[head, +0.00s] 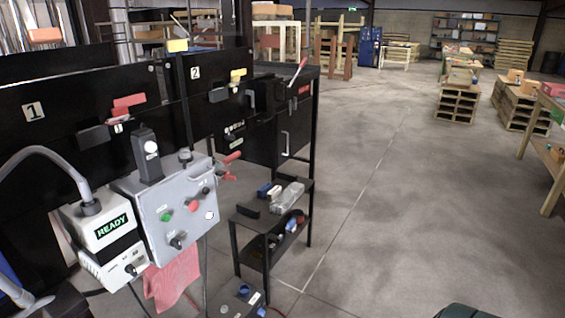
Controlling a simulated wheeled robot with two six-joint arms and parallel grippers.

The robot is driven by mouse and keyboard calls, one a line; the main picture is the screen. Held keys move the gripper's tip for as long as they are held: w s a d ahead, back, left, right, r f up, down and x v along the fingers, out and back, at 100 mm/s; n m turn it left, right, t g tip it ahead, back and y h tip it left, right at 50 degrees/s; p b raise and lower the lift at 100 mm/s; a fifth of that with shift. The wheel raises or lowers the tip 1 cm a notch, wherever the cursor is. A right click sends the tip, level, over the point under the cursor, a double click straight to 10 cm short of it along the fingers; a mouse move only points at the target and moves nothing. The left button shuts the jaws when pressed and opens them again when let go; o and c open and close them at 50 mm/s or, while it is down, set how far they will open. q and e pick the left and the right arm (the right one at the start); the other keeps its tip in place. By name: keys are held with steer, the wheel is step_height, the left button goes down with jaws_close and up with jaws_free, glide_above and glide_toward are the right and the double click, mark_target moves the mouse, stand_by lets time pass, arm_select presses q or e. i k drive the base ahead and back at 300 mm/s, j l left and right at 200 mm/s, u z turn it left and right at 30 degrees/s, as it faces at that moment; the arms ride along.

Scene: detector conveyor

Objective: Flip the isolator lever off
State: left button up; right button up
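I cannot tell for sure which part is the isolator lever. A red-handled lever (231,157) sticks out at the right side of the grey control box (150,222), at the left of the head view. Another lever with a red tip (299,71) stands tilted up to the right on the black cabinet's top right corner. The control box carries a green button (166,216), a red button (192,205) and black knobs. Neither of my grippers shows in the head view.
A white unit reading READY (112,226) with a grey hose stands left of the control box. Black panels 1 (33,111) and 2 (195,72) rise behind. A black two-tier stand (252,225) holds small items. The floor (400,200) to the right is clear.

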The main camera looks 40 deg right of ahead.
mark_target(235, 154)
steer(key=z, duration=1)
steer(key=i+l+z, duration=0.1)
steer(key=i+z, duration=0.3)
steer(key=i, duration=0.25)
steer(key=i+j+z, duration=0.15)
steer(key=i+z, duration=0.2)
steer(key=i, duration=0.35)
